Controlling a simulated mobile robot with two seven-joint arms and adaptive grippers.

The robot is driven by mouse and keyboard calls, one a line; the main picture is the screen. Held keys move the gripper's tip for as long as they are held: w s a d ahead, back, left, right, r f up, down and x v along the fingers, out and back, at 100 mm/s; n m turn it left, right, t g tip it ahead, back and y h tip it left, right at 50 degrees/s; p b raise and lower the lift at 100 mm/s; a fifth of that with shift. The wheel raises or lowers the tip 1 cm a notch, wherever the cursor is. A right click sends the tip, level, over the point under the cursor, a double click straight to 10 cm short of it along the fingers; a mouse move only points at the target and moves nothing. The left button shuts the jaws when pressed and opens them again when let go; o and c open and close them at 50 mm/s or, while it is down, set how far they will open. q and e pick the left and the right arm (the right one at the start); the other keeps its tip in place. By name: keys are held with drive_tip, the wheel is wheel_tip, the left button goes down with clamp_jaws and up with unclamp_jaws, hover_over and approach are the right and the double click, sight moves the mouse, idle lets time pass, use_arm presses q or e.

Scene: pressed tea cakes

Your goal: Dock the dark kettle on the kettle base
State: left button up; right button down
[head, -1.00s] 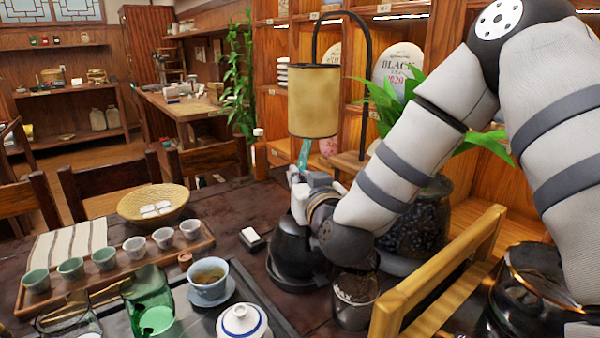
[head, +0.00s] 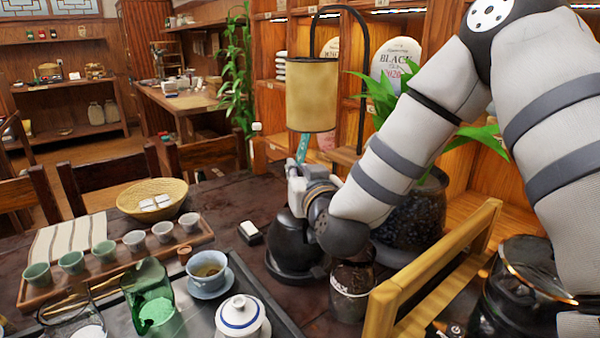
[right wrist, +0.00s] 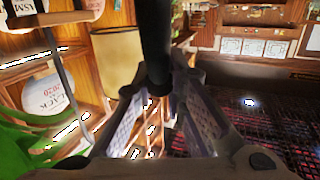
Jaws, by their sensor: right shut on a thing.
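The dark kettle (head: 289,240) is upright at the middle of the dark table, partly hidden by my right wrist. The dark round kettle base (head: 284,277) shows as a rim directly under it. The kettle looks to be on or just above the base; I cannot tell whether it is fully seated. My right gripper (head: 302,182) is above the kettle and shut on its handle. In the right wrist view, the dark handle (right wrist: 156,50) runs between the fingertips (right wrist: 159,84). My left gripper is not in view.
A dark pot (head: 351,290) stands close right of the base, beside a wooden rail (head: 430,265). A potted plant (head: 415,215) and lamp (head: 312,95) are behind. A small white-topped block (head: 250,231), cup (head: 207,272) and lidded bowl (head: 242,315) are left.

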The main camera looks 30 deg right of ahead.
drive_tip(key=shift+r, duration=0.25)
idle(0.5)
